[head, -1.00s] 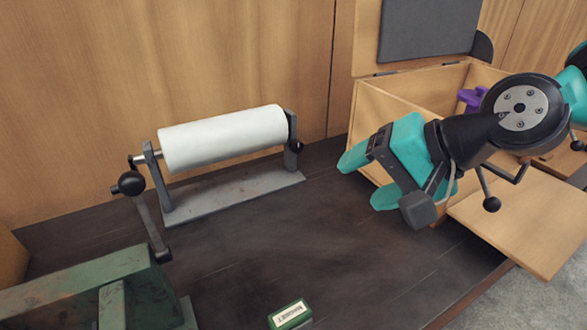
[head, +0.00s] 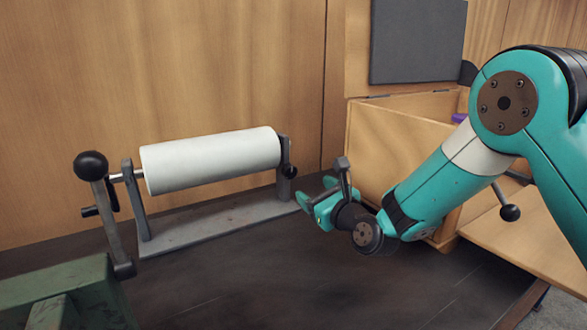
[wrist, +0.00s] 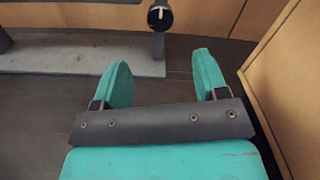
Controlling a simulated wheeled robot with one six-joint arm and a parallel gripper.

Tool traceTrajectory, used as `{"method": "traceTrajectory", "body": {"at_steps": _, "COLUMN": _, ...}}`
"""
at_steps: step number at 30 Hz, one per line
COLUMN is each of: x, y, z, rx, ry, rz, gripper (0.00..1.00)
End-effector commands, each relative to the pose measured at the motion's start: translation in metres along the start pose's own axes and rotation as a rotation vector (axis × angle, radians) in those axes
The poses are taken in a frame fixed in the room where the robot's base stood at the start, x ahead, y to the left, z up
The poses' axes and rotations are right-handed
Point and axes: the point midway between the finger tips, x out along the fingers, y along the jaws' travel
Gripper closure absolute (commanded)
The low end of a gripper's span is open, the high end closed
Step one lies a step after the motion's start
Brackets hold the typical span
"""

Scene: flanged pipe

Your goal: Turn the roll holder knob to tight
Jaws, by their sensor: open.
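The roll holder (head: 215,222) stands on the dark bench top with a white roll (head: 210,160) on its rod. Its black knob (head: 290,170) is on the right-hand upright. In the wrist view the knob (wrist: 160,16) is at the top, beyond the fingertips, with a pale mark on its face. My gripper (head: 315,192) is open and empty, to the right of and a little below the knob in the head view, not touching it. In the wrist view its two teal fingers (wrist: 161,75) are spread, with the knob ahead of the gap between them.
A wooden box (head: 385,150) with a raised lid stands close to the right of my gripper. A green machine (head: 65,295) is at the lower left; a crank with a black ball handle (head: 91,166) rises beside the holder's left end. Bench top (head: 260,285) in front is clear.

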Motion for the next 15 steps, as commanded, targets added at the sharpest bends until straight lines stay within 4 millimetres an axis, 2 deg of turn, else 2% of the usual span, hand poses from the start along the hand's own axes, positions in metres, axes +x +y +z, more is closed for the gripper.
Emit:
{"method": "traceTrajectory", "body": {"at_steps": 1, "x": 0.013, "y": 0.001, "z": 0.003, "rx": -0.003, "ry": -0.003, "rz": 0.002, "gripper": 0.33}}
{"method": "traceTrajectory", "body": {"at_steps": 6, "x": 0.051, "y": 0.0, "z": 0.002, "rx": -0.002, "ry": -0.002, "rz": -0.001, "gripper": 0.33}}
{"method": "traceTrajectory", "body": {"at_steps": 12, "x": 0.085, "y": 0.0, "z": 0.0, "rx": -0.001, "ry": 0.0, "rz": 0.0, "gripper": 0.33}}
{"method": "traceTrajectory", "body": {"at_steps": 15, "x": 0.095, "y": 0.0, "z": -0.001, "rx": -0.001, "ry": 0.0, "rz": 0.0, "gripper": 0.33}}
